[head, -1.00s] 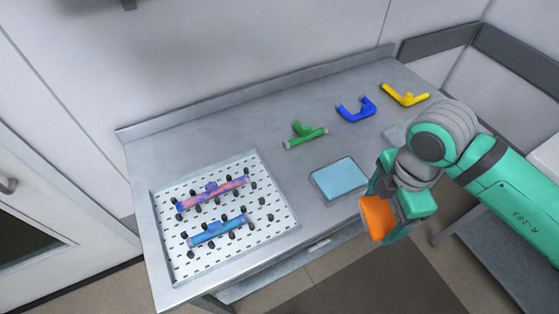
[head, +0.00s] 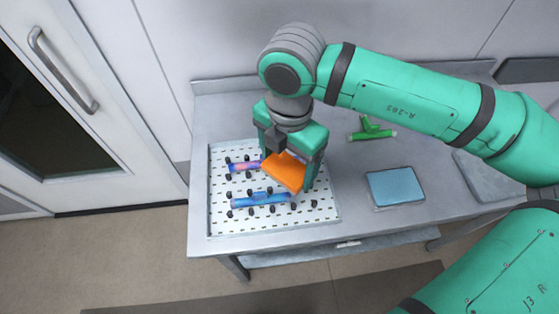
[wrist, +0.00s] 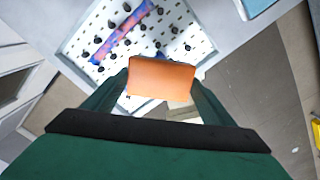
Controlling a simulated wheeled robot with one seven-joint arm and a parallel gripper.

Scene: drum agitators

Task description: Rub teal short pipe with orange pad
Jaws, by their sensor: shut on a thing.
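My gripper (head: 287,166) is shut on the orange pad (head: 284,173), a flat block that also shows between the fingers in the wrist view (wrist: 162,79). The pad is tilted and hangs over the perforated tray. The blue-teal short pipe (head: 255,200) lies among black pegs near the tray's front, just below and left of the pad in the head view. I cannot tell if the pad touches it. In the wrist view the pad hides most of that pipe. A pink and blue pipe (head: 244,166) lies behind it, partly hidden by my gripper; it also shows in the wrist view (wrist: 119,36).
The white pegboard tray (head: 222,222) sits at the table's left end. A light-blue sponge-like block (head: 395,187) lies to the right, with a green branched pipe (head: 371,131) behind it. The grey tabletop (head: 350,215) between tray and block is clear.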

